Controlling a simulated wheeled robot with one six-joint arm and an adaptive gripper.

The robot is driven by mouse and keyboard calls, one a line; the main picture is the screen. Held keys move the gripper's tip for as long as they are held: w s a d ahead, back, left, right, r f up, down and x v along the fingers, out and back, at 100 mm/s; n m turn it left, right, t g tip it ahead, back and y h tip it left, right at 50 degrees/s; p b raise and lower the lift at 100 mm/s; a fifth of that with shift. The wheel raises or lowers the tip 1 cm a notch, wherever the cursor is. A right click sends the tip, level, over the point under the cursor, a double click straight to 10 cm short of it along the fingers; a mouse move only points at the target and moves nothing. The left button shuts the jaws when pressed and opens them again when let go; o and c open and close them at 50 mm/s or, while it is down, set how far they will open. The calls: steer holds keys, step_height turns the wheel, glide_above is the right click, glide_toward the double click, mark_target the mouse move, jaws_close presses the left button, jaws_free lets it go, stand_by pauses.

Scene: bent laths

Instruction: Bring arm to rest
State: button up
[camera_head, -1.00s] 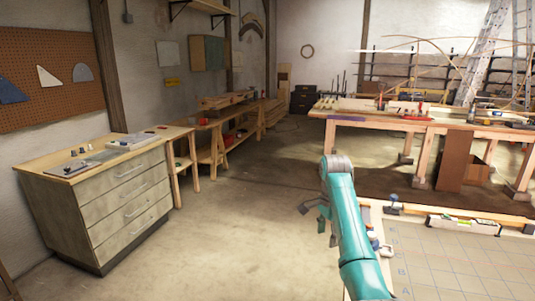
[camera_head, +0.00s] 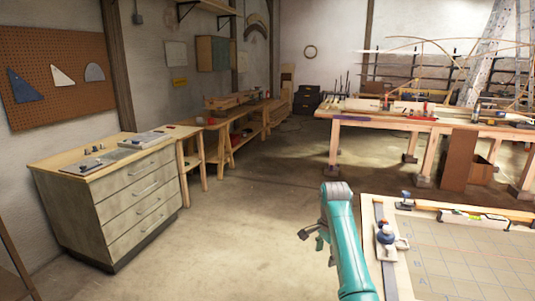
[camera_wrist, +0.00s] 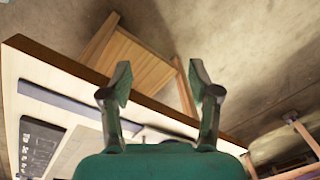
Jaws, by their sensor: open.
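My gripper (camera_head: 312,235) is at the end of my teal arm, in the lower middle of the head view. It hangs beside the left edge of the near table (camera_head: 382,262), over open floor. In the wrist view my gripper (camera_wrist: 160,90) shows two dark fingers spread apart with nothing between them. Beyond the fingers the wrist view shows a tabletop edge, a wooden frame and bare floor.
A drawer cabinet (camera_head: 140,205) stands at the left, with a low bench (camera_head: 240,125) behind it. A long workbench (camera_head: 430,125) with bent laths stands at the back right. A blue-knobbed tool (camera_head: 387,238) lies on the near table. The middle floor is clear.

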steer(key=s+f+n+t, duration=0.2)
steer(key=s+f, duration=0.4)
steer(key=f, duration=0.7)
steer(key=s+f+n+t, duration=0.1)
steer(key=s+f, duration=0.4)
steer(key=f, duration=0.7)
steer(key=s+f+n+t, duration=0.2)
steer(key=s+f, duration=0.3)
steer(key=s, duration=0.5)
steer(key=s+f+n+t, duration=0.2)
steer(key=s+f, duration=0.2)
steer(key=s, duration=0.6)
steer(key=s+r+n+t, duration=0.2)
steer(key=s+r, duration=0.2)
steer(key=s, duration=0.7)
steer(key=s+r+n+t, duration=0.1)
steer(key=s+r, duration=0.3)
steer(key=s, duration=0.6)
steer(key=s+r+n+t, duration=0.1)
steer(key=s+r+t, duration=0.1)
steer(key=s+r, duration=0.5)
steer(key=s+r+n+t, duration=0.2)
steer(key=s+r, duration=0.5)
steer(key=r, duration=0.7)
steer(key=shift+s+r, duration=0.15)
steer(key=shift+s, duration=0.1)
